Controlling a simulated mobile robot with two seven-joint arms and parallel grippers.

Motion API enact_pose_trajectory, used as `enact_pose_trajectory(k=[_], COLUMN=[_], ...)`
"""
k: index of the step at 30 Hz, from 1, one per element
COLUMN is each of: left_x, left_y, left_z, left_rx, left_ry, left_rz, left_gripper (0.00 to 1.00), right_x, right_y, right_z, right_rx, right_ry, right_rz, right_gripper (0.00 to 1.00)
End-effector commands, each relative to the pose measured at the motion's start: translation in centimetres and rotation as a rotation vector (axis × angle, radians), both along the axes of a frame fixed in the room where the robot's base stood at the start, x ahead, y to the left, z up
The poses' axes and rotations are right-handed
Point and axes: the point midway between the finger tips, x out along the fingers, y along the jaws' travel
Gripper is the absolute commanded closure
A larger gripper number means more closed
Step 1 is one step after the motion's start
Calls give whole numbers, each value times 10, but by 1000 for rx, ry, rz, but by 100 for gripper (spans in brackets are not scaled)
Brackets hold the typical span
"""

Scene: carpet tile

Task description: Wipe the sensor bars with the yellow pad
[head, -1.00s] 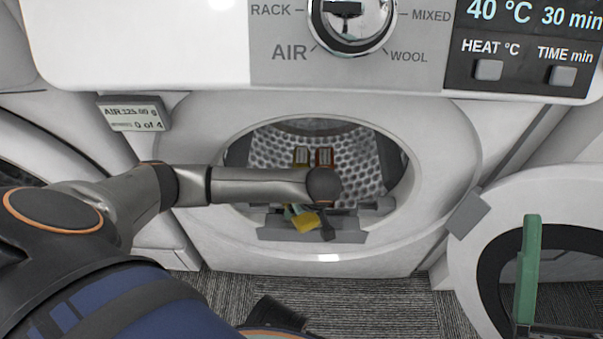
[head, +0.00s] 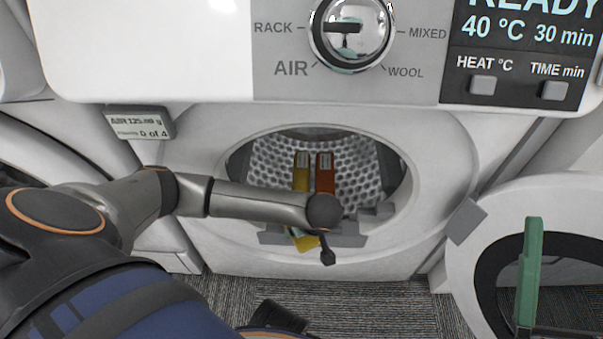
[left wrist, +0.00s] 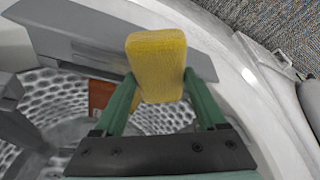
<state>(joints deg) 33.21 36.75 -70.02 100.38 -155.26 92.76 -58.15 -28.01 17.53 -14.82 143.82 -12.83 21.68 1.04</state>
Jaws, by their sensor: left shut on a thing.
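My left gripper (left wrist: 160,78) is shut on the yellow pad (left wrist: 157,50), with one green finger on each side of it. In the head view the pad (head: 305,242) shows below my left wrist, at the lower lip of the round drum opening; the wrist hides most of that gripper. Grey bar-like pieces (head: 349,240) lie along this lip and also show in the left wrist view (left wrist: 75,37); I cannot tell which are the sensor bars, or whether the pad touches them. A green finger of my right gripper (head: 533,222) stands at the right; its other finger is not clear.
The perforated drum (head: 352,170) holds a yellow item (head: 301,172) and a red-brown item (head: 325,174) at the back. The round white rim (head: 440,165) surrounds the opening. An open door (head: 575,190) stands at the right. Grey carpet (head: 360,300) lies below.

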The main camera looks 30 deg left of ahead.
Motion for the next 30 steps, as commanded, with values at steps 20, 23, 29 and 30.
enact_pose_trajectory(k=[20,23,29,30], left_x=[34,37,46,47], left_y=[22,17,-1,-3], left_z=[-6,-7,-6,-5], left_rx=[4,2,-4,-3], left_ry=[3,2,2,2], left_rz=[3,2,-2,-3], left_gripper=[88,88,88,88], right_x=[0,0,0,0], right_y=[0,0,0,0], right_z=[-18,-20,-25,-25], right_rx=[-1,0,-2,-2], right_ry=[0,-1,-1,-1], right_rz=[1,1,2,2], right_gripper=[0,0,0,0])
